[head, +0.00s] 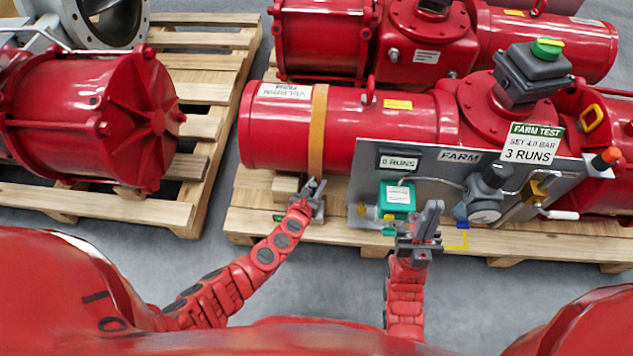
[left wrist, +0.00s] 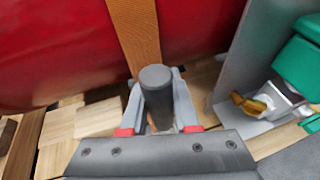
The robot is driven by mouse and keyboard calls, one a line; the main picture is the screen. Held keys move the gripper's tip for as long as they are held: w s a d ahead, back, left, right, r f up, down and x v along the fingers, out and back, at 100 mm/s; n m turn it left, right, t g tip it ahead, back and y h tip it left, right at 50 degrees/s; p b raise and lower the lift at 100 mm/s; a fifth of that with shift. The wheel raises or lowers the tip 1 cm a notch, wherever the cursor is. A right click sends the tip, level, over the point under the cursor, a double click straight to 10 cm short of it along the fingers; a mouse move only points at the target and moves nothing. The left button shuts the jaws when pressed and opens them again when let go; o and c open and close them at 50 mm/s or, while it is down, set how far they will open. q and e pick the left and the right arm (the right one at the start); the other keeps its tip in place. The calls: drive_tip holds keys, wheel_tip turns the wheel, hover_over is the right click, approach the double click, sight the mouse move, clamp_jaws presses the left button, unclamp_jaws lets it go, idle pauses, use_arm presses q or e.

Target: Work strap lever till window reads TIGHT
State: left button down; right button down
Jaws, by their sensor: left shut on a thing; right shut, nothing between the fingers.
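An orange strap (head: 318,130) runs down over the red cylinder (head: 350,125) to a grey buckle at the pallet's front edge. My left gripper (head: 312,188) is shut on the strap lever at the strap's lower end. In the left wrist view, the lever's dark round grip (left wrist: 157,90) sits between the fingers, below the strap (left wrist: 134,30). A small green label (head: 278,218) lies beside the buckle, too small to read; I cannot make out a TIGHT reading. My right gripper (head: 428,220) is shut and empty in front of the grey panel.
A "FARM TEST" sign (head: 532,143) is above. Another red actuator (head: 90,120) sits on the left pallet. Grey floor lies between the pallets.

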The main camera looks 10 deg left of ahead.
use_arm(q)
drive_tip(key=c, duration=0.7)
unclamp_jaws()
drive_tip(key=shift+o, duration=0.2)
drive_tip(key=shift+s+a+r+p, duration=0.1)
drive_tip(key=shift+s+r+p, duration=0.25)
drive_tip(key=shift+s, duration=0.1)
drive_tip(key=p+v, duration=0.3)
drive_tip(key=v, duration=1.3)
drive_tip(key=shift+s+p, duration=0.2)
drive_tip(key=shift+p, duration=0.1)
